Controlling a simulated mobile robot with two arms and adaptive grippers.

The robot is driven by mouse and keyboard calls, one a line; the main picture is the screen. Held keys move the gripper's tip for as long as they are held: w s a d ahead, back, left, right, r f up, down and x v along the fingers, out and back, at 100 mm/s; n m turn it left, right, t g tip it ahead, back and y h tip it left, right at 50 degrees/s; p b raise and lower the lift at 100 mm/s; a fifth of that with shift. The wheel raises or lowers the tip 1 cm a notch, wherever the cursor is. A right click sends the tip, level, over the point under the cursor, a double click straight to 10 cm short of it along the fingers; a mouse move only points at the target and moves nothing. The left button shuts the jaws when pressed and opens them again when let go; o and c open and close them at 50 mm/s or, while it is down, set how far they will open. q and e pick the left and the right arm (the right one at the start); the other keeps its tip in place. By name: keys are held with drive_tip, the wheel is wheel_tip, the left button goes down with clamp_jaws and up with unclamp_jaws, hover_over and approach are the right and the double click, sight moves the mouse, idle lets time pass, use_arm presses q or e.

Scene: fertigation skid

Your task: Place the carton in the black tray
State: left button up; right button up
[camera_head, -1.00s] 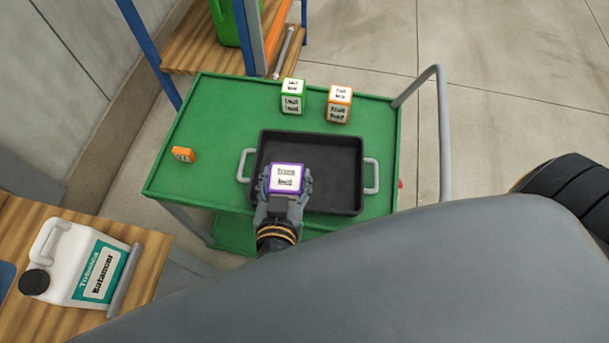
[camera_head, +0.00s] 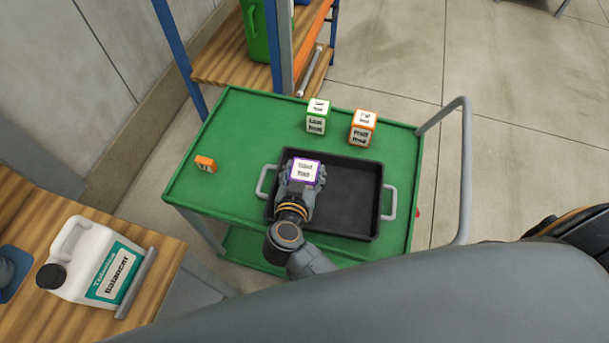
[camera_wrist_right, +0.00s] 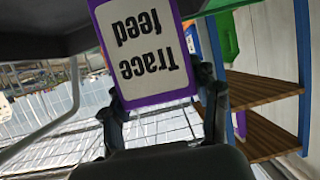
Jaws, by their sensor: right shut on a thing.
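The purple-edged carton (camera_head: 304,172) has a white label, which reads "Trace feed" in the right wrist view (camera_wrist_right: 145,50). My right gripper (camera_head: 302,182) is shut on it, with a finger on each side in the right wrist view. In the head view, carton and gripper appear over the left part of the black tray (camera_head: 345,222); I cannot tell the exact height above its floor. The tray has two grey side handles and lies on the green cart top. The visible tray floor is bare. My left gripper is not in view.
A green-edged carton (camera_head: 318,117) and an orange-edged carton (camera_head: 363,128) stand behind the tray on the green cart (camera_head: 245,135). A small orange item (camera_head: 205,164) lies at the left. A grey cart handle (camera_head: 467,170) rises at the right. A white jug (camera_head: 90,262) sits on a wooden bench.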

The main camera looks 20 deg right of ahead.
drive_tip(key=shift+w+f, duration=0.25)
drive_tip(key=shift+w+d+f, duration=0.1)
drive_tip(key=shift+w+f, duration=0.05)
drive_tip(key=shift+f, duration=1.6)
drive_tip(key=shift+f, duration=0.1)
drive_tip(key=o, duration=1.5)
drive_tip(key=shift+c, duration=0.2)
drive_tip(key=b+v, duration=0.2)
drive_tip(key=v, duration=1)
